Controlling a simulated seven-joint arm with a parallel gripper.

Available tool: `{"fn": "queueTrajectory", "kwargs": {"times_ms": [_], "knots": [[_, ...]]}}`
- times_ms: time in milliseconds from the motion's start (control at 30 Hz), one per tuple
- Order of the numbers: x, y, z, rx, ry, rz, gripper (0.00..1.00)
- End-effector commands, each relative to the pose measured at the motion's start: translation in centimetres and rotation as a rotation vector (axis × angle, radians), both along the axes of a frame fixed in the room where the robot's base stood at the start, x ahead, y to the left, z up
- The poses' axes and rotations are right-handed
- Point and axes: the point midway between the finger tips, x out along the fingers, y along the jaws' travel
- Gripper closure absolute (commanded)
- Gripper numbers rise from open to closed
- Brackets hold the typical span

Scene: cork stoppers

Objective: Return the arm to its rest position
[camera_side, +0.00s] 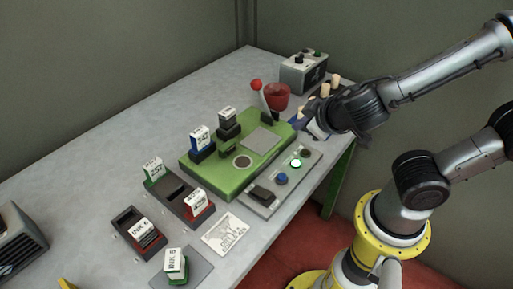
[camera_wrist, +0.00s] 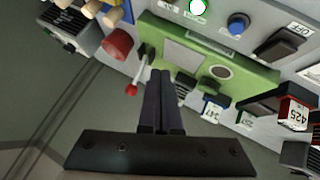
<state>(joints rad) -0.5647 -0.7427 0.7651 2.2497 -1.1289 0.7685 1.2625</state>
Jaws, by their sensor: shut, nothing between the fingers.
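My gripper shows in the wrist view with its two dark fingers (camera_wrist: 162,84) together and nothing between them. In the side view my arm reaches in from the right, and its dark wrist hangs over the right end of the bench, beside the green machine (camera_side: 222,178). The fingertips are hard to make out there. The green machine also shows in the wrist view (camera_wrist: 237,65), beyond the fingers. Tan cork stoppers (camera_side: 335,79) stand near my wrist, partly hidden by it; several show at the top left of the wrist view (camera_wrist: 112,17).
A red cup (camera_side: 277,96) and a grey control box (camera_side: 303,71) stand at the bench's far end. A panel with a lit green button (camera_side: 296,163) lies along the machine's front. Labelled blocks in dark holders (camera_side: 126,217) stand at left.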

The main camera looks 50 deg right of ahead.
Motion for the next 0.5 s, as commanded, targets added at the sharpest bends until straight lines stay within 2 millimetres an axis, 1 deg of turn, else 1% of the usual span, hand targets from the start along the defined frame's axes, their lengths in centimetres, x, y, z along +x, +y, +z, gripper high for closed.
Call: {"fn": "queueTrajectory", "kwargs": {"times_ms": [33, 100, 200, 233, 300, 367, 400, 500], "knots": [[-0.6, -2.1, 1.5, 0.051, -0.012, -0.109, 1.00], [-1.9, -4.2, 2.9, 0.114, -0.006, -0.223, 1.00], [-4.5, -6.2, 4.6, 0.207, 0.022, -0.342, 1.00], [-5.2, -6.4, 5.0, 0.237, 0.032, -0.362, 1.00], [-6.8, -6.4, 5.8, 0.305, 0.054, -0.389, 1.00], [-8.0, -5.9, 6.4, 0.361, 0.072, -0.379, 1.00], [-8.6, -5.2, 6.7, 0.396, 0.084, -0.356, 1.00], [-9.5, -3.2, 7.3, 0.454, 0.116, -0.256, 1.00]]}}
